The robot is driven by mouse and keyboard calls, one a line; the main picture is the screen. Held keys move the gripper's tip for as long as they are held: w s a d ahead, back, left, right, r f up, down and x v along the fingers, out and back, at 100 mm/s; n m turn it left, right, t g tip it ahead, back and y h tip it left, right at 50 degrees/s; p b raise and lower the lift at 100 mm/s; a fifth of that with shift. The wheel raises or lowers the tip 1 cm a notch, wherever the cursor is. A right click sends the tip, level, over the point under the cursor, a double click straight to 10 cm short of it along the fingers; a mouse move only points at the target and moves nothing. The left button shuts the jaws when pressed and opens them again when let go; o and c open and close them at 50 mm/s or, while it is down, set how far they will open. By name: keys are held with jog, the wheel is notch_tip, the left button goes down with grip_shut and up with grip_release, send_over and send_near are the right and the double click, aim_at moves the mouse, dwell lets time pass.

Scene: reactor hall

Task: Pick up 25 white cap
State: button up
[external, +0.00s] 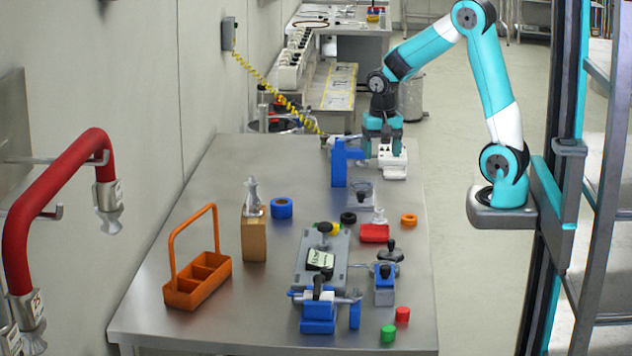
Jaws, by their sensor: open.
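My gripper (392,172) is at the far end of the table, pointing down near the blue upright stand (340,163). It is open, and its white fingers are small in this view. I cannot tell whether anything sits between or under them. A small whitish piece (379,215) stands on the red block (374,233), nearer than my gripper and apart from it. I cannot tell for sure whether this piece is the white cap. No other plain white cap is clear to me.
The steel table (220,325) holds an orange carrier (196,284), a wooden block (254,238) with a silver fitting, a blue ring (282,208), a grey fixture plate (318,245), an orange ring (409,220), and red (402,314) and green (388,333) caps. The left front is bare.

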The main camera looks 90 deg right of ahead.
send_over(379, 210)
jog(key=f, duration=1.1)
jog(key=shift+s+d+f+p, duration=0.15)
jog(key=shift+d+f+p, duration=0.1)
jog(key=shift+f+p, duration=0.15)
jog(key=shift+a+f+p, duration=0.2)
jog(key=shift+f+p, duration=0.35)
jog(key=shift+f, duration=2.15)
jog(key=c, duration=1)
